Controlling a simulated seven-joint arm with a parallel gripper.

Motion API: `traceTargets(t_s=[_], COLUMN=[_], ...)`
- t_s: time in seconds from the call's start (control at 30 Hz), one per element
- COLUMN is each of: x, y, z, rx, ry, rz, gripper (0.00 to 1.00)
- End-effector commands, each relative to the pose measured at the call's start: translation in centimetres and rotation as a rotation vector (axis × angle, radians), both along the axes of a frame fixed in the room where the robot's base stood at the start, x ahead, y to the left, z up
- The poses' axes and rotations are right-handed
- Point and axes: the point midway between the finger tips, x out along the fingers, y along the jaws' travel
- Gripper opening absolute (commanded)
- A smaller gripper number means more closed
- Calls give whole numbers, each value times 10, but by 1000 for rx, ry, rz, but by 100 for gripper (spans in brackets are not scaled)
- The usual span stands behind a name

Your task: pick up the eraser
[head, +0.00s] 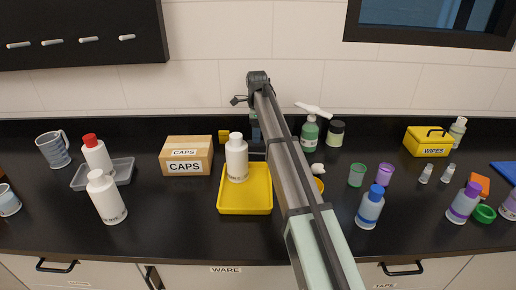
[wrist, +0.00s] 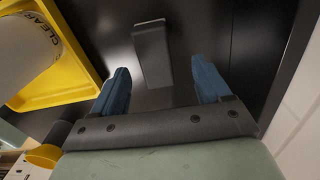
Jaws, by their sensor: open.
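A dark grey block (wrist: 152,52), which looks like the eraser, lies on the black counter in the wrist view. My gripper (wrist: 160,74) has its two blue fingers spread apart, with the near end of the block showing between them. The fingers do not visibly touch the block. In the head view my gripper (head: 255,130) is low behind the white bottle and the yellow tray, partly hidden by my arm. I cannot make out the grey block in that view.
The yellow tray (head: 245,208) with a white bottle (head: 237,160) stands close in front of my gripper. A CAPS box (head: 187,160) is to the left. A green bottle (head: 309,134) and a dark jar (head: 335,134) stand to the right. The wall is close behind.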

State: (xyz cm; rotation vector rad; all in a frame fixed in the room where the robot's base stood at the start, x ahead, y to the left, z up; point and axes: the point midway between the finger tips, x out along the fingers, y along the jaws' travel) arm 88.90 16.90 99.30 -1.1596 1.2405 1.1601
Motion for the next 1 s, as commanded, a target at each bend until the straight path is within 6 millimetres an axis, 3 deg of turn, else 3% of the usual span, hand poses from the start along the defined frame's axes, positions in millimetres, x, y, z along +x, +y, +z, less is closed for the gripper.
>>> traceTargets(t_s=[0.17,0.53,0.8,1.0], x=[-2,-8,-7,-7], y=[-1,-4,-4,-4], z=[-8,-51,-54,-54], rx=[0,0,0,0], ry=[0,1,-1,-1], rz=[0,0,1,1], gripper=[77,77,77,57])
